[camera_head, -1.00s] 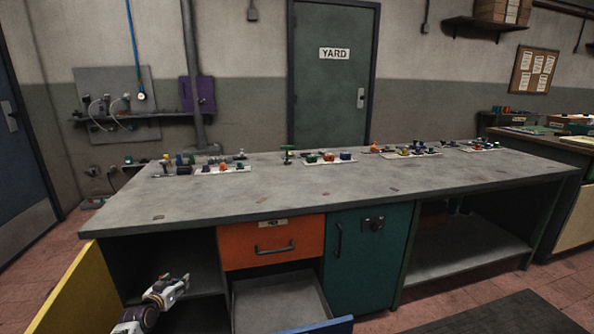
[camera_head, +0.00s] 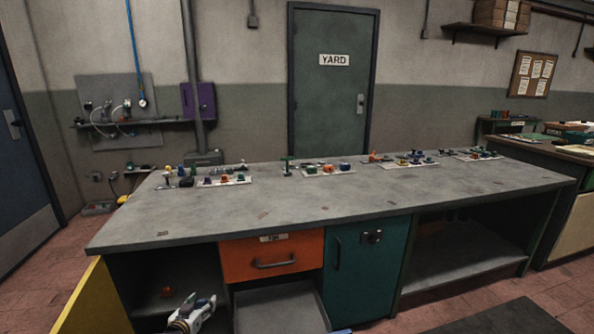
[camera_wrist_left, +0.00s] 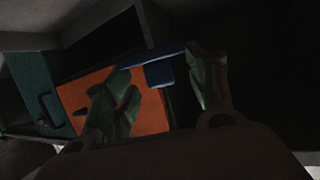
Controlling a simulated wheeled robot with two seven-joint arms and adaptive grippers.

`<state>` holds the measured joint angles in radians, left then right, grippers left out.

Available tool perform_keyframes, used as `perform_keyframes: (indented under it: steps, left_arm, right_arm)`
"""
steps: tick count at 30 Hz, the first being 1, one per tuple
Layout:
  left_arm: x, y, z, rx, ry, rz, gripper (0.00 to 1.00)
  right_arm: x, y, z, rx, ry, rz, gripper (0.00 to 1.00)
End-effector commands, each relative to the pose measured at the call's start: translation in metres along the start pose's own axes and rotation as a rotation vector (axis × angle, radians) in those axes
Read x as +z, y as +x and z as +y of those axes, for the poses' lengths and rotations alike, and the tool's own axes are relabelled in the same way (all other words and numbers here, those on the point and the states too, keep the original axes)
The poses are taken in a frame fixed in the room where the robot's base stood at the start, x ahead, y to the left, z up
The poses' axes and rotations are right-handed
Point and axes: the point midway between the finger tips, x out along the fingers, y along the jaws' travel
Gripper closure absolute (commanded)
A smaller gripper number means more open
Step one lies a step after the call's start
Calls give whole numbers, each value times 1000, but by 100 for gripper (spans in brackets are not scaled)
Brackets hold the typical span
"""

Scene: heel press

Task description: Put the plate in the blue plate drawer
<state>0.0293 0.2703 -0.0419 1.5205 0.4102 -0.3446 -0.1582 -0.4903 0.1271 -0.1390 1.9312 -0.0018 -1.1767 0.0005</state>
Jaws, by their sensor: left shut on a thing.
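My left gripper (camera_head: 207,304) is low in front of the open cupboard, left of the pulled-out drawer (camera_head: 280,306). Only a sliver of that drawer's blue front (camera_head: 341,331) shows at the bottom edge. In the dark left wrist view my left gripper (camera_wrist_left: 165,82) is shut on a small blue piece (camera_wrist_left: 159,74) between its fingers. I cannot tell whether this is the plate, as most of it is hidden or dark. No other plate can be made out. My right gripper is not in view.
Above the open drawer is a shut orange drawer (camera_head: 272,257), with a teal cabinet door (camera_head: 365,270) to its right. A yellow door (camera_head: 85,300) stands open at left. A small orange thing (camera_head: 167,292) lies in the cupboard. The benchtop (camera_head: 330,205) is mostly clear in front.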

Motion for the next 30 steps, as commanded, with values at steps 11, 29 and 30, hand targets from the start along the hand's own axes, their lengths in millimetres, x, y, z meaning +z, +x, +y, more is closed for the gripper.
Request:
perform_keyframes:
  steps: [11, 29, 30]
  left_arm:
    - [-20, -38, 43, 24, 3, 3, 74]
    - [-55, -100, 92, 33, 0, 8, 74]
    - [-58, -104, 95, 32, 0, 9, 74]
  right_arm:
    - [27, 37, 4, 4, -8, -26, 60]
    - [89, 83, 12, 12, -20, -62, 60]
    - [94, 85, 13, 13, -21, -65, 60]
